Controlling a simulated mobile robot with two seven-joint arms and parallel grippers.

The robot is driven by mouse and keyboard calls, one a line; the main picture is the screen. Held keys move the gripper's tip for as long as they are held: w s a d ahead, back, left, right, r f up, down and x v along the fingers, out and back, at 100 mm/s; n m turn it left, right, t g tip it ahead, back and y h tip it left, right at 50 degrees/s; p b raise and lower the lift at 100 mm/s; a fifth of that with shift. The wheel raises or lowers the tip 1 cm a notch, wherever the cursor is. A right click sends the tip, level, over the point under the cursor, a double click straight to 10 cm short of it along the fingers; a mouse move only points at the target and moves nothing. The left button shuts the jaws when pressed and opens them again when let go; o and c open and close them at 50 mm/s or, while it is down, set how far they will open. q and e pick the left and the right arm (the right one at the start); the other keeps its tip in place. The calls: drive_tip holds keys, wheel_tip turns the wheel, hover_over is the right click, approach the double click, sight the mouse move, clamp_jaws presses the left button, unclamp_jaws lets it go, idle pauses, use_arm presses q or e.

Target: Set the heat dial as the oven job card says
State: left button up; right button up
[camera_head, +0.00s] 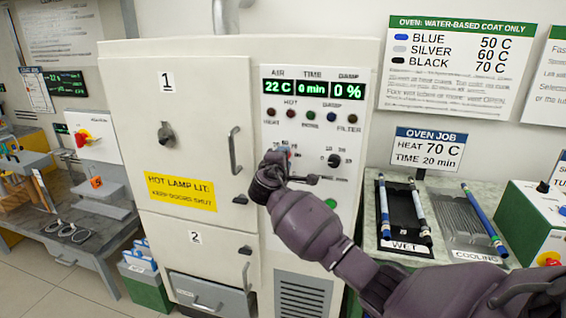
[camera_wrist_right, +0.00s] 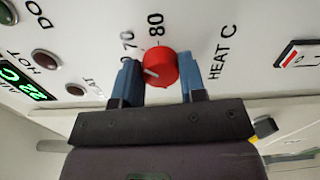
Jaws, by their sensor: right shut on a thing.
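The red heat dial (camera_wrist_right: 160,69) on the oven's white panel shows in the right wrist view, beside the label HEAT C and the marks 70 and 80. A small white mark is on the dial, but I cannot tell which number it points to. My right gripper (camera_wrist_right: 161,80) is shut on the dial, one blue finger at each side. In the head view my right gripper (camera_head: 280,158) covers most of the dial. My left gripper is not in view.
The oven display (camera_head: 312,88) reads AIR 22 C, TIME 0 min, DAMP 0 %. A black dial (camera_head: 334,160) sits right of my gripper, with a green button (camera_head: 330,203) below. The oven door handle (camera_head: 235,150) is at left. The wet tray (camera_head: 400,243) holds rods at right.

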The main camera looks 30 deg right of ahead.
drive_tip(key=shift+f+m, duration=0.1)
drive_tip(key=shift+m, duration=0.4)
drive_tip(key=o, duration=0.9)
drive_tip(key=shift+o, duration=0.2)
drive_tip(key=v, duration=1.1)
